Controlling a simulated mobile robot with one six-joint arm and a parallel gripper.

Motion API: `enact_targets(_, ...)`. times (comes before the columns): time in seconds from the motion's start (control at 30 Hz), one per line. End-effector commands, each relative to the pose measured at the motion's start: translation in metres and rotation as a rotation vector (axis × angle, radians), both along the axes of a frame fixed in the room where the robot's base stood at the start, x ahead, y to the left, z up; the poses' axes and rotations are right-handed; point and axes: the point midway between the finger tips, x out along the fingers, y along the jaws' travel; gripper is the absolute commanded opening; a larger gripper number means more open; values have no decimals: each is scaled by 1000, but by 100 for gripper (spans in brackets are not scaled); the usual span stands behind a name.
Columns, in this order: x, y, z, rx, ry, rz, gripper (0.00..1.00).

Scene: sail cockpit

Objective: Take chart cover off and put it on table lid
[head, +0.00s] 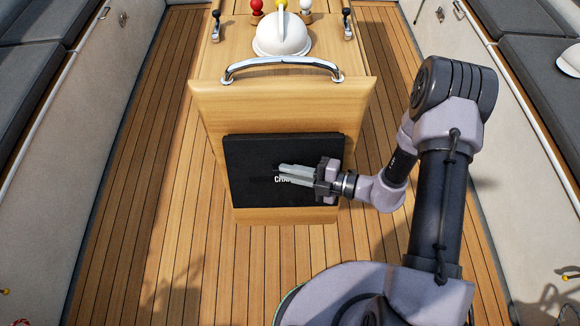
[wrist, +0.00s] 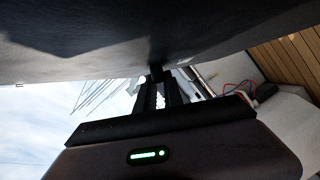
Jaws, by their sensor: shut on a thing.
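The chart cover (head: 250,195) is a black, flat, soft-looking panel with white lettering partly hidden by my gripper. It hangs on the front of the wooden table (head: 215,110). My gripper (head: 283,172) is in front of the cover, fingers pointing left across its middle. In the wrist view the cover's dark surface (wrist: 110,35) fills the top, and my fingers (wrist: 158,80) close on a small dark part that stands out from it. The wooden table lid (head: 215,70) is above the front panel, behind the chrome rail.
A curved chrome rail (head: 280,65) crosses the table's upper edge. A white dome (head: 283,35) stands on top, with red, yellow and white knobs behind it and small levers (head: 348,25) at the sides. Planked deck (head: 150,180) is clear on both sides; cushioned benches line the edges.

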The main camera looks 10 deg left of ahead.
Motion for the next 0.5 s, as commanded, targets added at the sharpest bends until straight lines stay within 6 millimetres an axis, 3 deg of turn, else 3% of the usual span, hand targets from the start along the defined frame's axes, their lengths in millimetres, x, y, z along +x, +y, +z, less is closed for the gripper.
enact_targets(0.5, -24, -6, 17, 1, 2, -2, 0)
